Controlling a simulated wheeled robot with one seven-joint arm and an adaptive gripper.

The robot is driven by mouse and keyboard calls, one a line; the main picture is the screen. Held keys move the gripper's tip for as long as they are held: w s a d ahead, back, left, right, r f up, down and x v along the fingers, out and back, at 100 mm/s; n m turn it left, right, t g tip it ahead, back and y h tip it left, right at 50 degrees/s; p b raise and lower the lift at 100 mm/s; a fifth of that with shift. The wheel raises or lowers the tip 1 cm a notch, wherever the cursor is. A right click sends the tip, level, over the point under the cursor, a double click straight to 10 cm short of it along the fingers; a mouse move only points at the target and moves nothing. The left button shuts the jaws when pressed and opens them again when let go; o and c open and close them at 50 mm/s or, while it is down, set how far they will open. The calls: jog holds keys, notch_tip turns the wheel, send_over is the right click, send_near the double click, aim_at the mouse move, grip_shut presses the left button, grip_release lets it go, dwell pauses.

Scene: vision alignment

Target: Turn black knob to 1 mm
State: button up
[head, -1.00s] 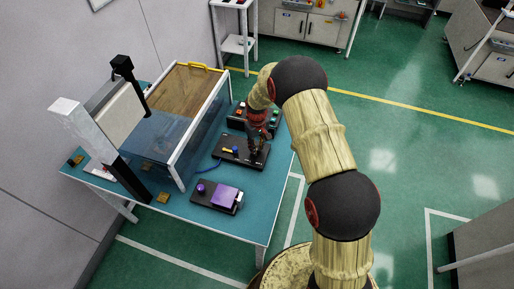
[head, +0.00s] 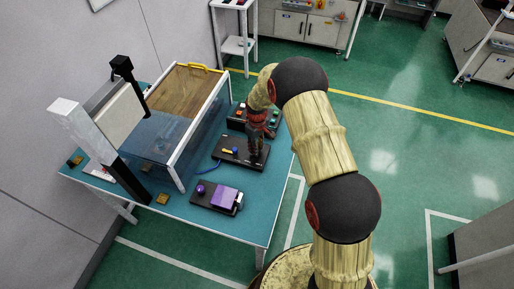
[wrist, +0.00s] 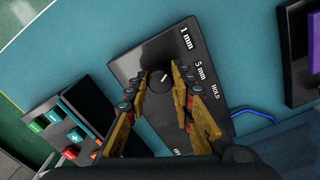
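The black knob (wrist: 160,84) sits on a black panel (wrist: 150,51) in the wrist view. Its light pointer mark aims up and right, roughly between the white "1 mm" label (wrist: 187,39) and the "5 mm" label (wrist: 201,72). My gripper (wrist: 160,74) has one finger on each side of the knob, with the tips very close to it. I cannot tell whether both tips press on it. "HOLD" and a partly hidden "OFF" label also show. In the head view my gripper (head: 254,153) is over the panel (head: 228,152) and hides the knob.
A box with coloured buttons (wrist: 73,134) stands left of the panel in the wrist view. A purple device (head: 228,195) lies nearer on the teal table (head: 255,215). A clear-walled enclosure (head: 190,135) stands left of the panel. A blue cable (wrist: 255,112) runs from the panel.

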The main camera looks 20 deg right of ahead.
jog(key=o, duration=0.4)
jog(key=shift+o, duration=0.2)
notch_tip(320, 180, up, 12)
dwell(0.5)
dwell(0.5)
